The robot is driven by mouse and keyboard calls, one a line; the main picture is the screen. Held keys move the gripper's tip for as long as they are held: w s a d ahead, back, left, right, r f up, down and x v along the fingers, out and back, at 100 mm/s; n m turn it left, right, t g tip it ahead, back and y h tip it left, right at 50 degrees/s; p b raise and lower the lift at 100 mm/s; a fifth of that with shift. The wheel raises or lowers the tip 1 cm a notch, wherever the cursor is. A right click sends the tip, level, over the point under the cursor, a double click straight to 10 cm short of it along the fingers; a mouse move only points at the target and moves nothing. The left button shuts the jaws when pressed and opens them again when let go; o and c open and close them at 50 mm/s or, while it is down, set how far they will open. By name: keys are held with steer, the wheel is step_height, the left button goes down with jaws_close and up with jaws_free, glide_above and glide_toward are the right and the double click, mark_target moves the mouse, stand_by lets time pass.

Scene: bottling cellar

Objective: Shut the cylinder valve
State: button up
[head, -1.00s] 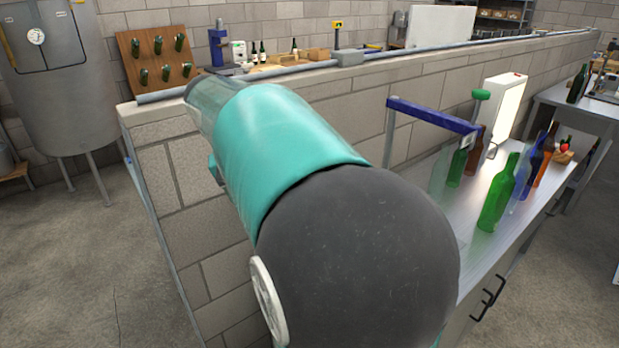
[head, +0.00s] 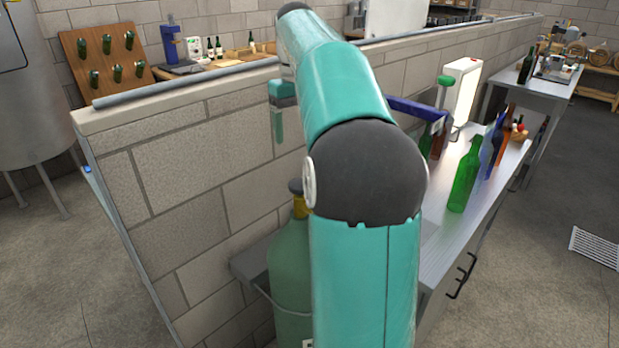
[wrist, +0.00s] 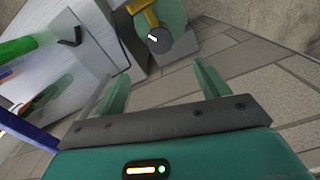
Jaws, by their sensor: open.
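A green gas cylinder (head: 288,275) stands against the block wall, partly hidden behind my arm. Its brass valve (head: 299,207) carries a dark round knob (head: 296,187) on top. In the wrist view the cylinder (wrist: 178,15) is at the top, with the brass valve (wrist: 141,10) and the dark knob (wrist: 158,41), which bears a short white mark. My gripper (head: 279,138) hangs above the knob in the head view, fingers pointing down. In the wrist view my gripper (wrist: 162,80) is open and empty, its two fingers apart. The knob shows beyond the fingertips, not between them.
The block wall (head: 200,190) runs behind the cylinder. A metal bench (head: 440,245) on the right holds a green bottle (head: 464,180), other bottles and a blue bar (head: 415,107).

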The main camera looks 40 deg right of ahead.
step_height(320, 180, down, 14)
steer(key=shift+r, duration=0.1)
stand_by(0.5)
steer(key=c, duration=1)
